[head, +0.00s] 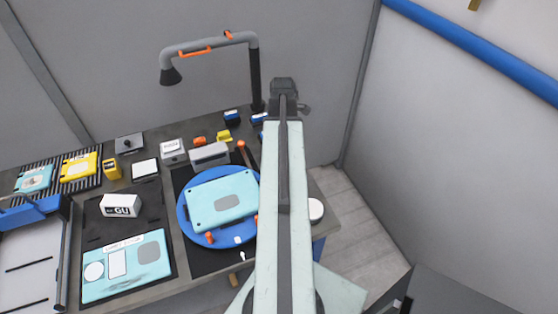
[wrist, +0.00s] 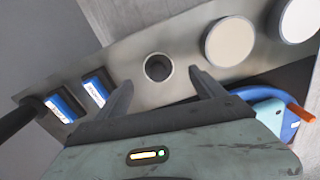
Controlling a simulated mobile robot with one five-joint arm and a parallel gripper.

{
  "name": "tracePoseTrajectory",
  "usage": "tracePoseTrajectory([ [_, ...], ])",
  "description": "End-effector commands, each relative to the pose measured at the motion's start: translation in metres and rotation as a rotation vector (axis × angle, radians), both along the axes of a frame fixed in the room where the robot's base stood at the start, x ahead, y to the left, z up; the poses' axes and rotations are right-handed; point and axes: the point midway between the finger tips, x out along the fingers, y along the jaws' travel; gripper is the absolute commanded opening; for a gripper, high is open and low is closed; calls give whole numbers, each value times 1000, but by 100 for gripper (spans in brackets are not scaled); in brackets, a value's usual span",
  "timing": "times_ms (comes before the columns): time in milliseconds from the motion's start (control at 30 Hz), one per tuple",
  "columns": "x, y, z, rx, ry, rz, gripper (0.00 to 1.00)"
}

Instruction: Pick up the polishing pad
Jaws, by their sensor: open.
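Two round cream-topped discs, a nearer one (wrist: 229,41) and one at the corner (wrist: 299,19), rest on the grey table in the wrist view. Either may be the polishing pad; I cannot tell which. One white disc (head: 316,210) shows at the table's right side in the head view, partly beside my arm. My gripper (wrist: 160,86) is open and empty, with its fingers apart over the table. A small round dark-centred ring (wrist: 158,68) sits just beyond and between the fingertips. The nearer disc lies just right of the right finger. My arm hides part of the table in the head view.
A grey lamp post (head: 255,80) stands at the table's back. Two blue boxes (wrist: 95,91) lie left of my gripper. A blue round stand (head: 183,221) holds a light-blue tablet (head: 222,199). Grey walls and floor surround the table's right end.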

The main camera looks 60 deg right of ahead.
Motion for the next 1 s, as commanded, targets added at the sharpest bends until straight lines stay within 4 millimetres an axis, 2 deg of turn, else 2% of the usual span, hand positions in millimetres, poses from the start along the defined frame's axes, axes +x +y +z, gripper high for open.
tracePoseTrajectory([
  [33,0,-1,-11,0,0,-2,79],
  [167,-2,-2,-10,0,0,-5,79],
  [233,-2,-2,-16,0,0,-6,79],
  [500,2,-3,-61,0,0,-8,79],
  [767,2,-3,-59,0,0,-8,79],
  [867,2,-3,-59,0,0,-9,54],
  [1000,2,-3,-59,0,0,-9,15],
])
